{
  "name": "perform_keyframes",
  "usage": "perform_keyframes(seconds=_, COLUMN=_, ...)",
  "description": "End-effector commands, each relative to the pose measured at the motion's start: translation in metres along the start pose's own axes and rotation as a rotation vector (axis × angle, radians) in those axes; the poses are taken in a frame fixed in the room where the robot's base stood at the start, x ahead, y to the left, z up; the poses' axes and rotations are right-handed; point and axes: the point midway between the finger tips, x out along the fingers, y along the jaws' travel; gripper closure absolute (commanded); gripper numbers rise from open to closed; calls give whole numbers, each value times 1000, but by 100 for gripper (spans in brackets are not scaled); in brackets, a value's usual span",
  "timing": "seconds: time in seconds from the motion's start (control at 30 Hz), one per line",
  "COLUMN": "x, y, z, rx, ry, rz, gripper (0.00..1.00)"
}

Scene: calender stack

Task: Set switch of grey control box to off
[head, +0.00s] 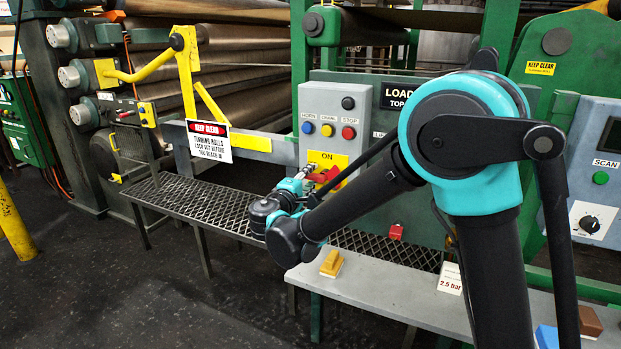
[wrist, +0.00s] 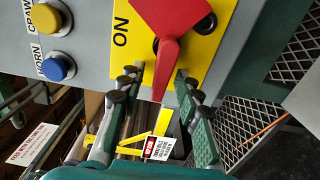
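The grey control box (head: 320,100) stands in the middle of the head view, with a yellow switch plate (head: 343,160) marked ON. A red switch handle (head: 327,177) sits on this plate, partly hidden by my gripper (head: 307,176). In the wrist view the red handle (wrist: 170,50) lies across the plate, crosswise to the ON label, its narrow end pointing down the picture. My gripper (wrist: 160,77) is open, one finger on each side of that narrow end. Gaps show between handle and fingers. No OFF label is visible.
Blue (head: 308,128), yellow (head: 327,130) and red (head: 348,133) buttons sit above the switch. A mesh shelf (head: 205,200) and grey bench (head: 385,292) run below. A yellow-handled guard arm (head: 185,65) and rolls stand left. Another box (head: 590,190) is at right.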

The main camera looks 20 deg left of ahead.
Motion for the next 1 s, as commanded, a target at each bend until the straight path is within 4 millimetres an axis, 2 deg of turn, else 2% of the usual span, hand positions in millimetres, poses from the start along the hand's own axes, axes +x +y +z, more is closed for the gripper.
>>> perform_keyframes(seconds=0.17, x=-7, y=0, z=0, rx=0, ry=1, rz=0, gripper=66)
perform_keyframes(seconds=0.27, x=-21, y=0, z=-1, rx=0, ry=3, rz=0, gripper=66)
perform_keyframes(seconds=0.5, x=-70, y=0, z=-2, rx=0, ry=5, rz=0, gripper=66)
perform_keyframes(seconds=0.7, x=-104, y=0, z=-1, rx=0, ry=4, rz=0, gripper=66)
perform_keyframes(seconds=0.83, x=-116, y=0, z=-1, rx=0, ry=2, rz=0, gripper=66)
perform_keyframes(seconds=1.0, x=-120, y=0, z=0, rx=0, ry=0, rz=0, gripper=66)
